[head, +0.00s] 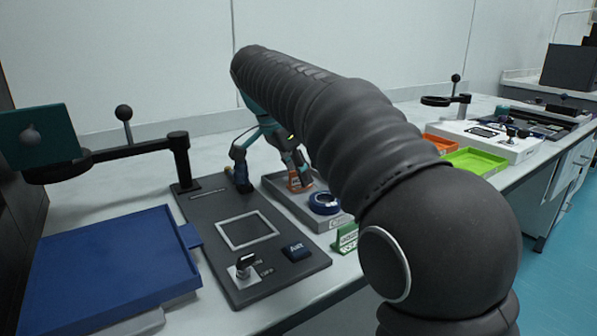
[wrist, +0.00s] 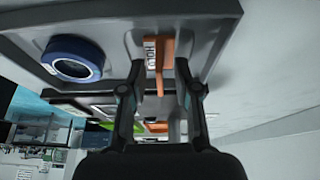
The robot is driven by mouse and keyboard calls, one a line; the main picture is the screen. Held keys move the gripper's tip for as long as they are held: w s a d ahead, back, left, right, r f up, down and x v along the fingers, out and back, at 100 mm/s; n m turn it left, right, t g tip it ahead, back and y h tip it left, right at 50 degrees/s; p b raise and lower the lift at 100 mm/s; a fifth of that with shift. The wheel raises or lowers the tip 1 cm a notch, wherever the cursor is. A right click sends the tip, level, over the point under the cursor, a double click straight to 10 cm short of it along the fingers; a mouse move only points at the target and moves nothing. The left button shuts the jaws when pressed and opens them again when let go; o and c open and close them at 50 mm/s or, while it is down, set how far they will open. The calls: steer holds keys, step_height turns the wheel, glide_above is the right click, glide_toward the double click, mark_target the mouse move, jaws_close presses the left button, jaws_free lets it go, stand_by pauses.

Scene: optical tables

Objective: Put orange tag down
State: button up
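The orange tag (wrist: 155,58), with a white label reading what looks like HOLD, is at the grey tray (wrist: 205,45) in the wrist view. Its thin upright part lies between my two fingers, with a gap visible on each side. In the head view the orange tag (head: 295,182) shows at the tray's back left part, just below my gripper (head: 293,168). My gripper (wrist: 158,85) is open around the tag, and the tag appears to rest on the tray. A blue ring (head: 324,203) sits on the same tray, nearer the front; it also shows in the wrist view (wrist: 73,58).
Left of the tray is a dark panel (head: 205,228) with a switch (head: 244,265) and a post. A blue tray (head: 110,262) lies further left. A green sign (head: 346,239) stands in front of the grey tray. Orange (head: 440,144) and green (head: 474,160) trays are to the right.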

steer(key=p+v, duration=0.3)
steer(key=v, duration=0.9)
